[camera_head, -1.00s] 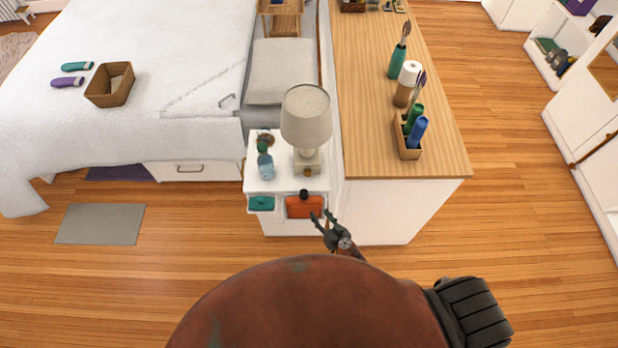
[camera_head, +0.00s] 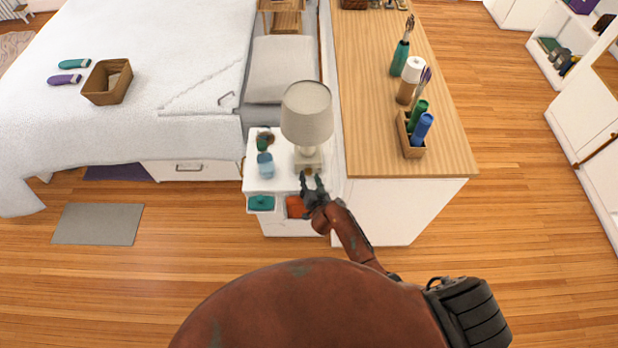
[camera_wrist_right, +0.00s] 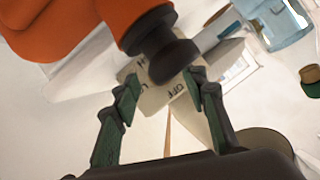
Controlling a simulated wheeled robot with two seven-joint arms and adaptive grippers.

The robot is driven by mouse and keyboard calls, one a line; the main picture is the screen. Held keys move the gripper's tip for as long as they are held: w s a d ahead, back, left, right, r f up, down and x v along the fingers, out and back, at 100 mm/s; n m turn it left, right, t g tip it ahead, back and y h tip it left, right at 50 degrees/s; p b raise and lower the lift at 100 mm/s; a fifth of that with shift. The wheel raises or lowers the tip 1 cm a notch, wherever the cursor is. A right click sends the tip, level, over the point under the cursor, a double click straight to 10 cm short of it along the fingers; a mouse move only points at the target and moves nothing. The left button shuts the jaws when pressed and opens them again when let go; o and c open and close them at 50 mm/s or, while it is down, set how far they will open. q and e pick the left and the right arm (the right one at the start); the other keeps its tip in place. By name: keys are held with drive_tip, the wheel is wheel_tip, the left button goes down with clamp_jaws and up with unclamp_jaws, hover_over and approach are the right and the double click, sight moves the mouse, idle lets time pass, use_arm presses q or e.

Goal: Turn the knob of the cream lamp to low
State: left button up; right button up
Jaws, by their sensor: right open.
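The cream lamp (camera_head: 306,113) stands upright on the white bedside stand (camera_head: 250,180). Its small brown knob (camera_head: 307,170) shows at the front of the square base, just beyond my right gripper (camera_head: 311,181). The right gripper (camera_wrist_right: 160,85) is open and empty there. A dark cap on an orange flask-like item (camera_wrist_right: 70,25) covers part of the base, and I cannot make out the knob there. My left gripper is not in view.
The orange item (camera_head: 295,206) sits at the stand's front, close under the right gripper. A blue jar (camera_head: 265,166) stands left of the lamp, and a teal item (camera_head: 261,203) is in the front-left holder. A wood-topped cabinet (camera_head: 350,100) borders the right side.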

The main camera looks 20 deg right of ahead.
drive_tip(key=shift+w+f, duration=0.25)
drive_tip(key=shift+w, duration=0.45)
drive_tip(key=shift+c, duration=0.5)
clamp_jaws()
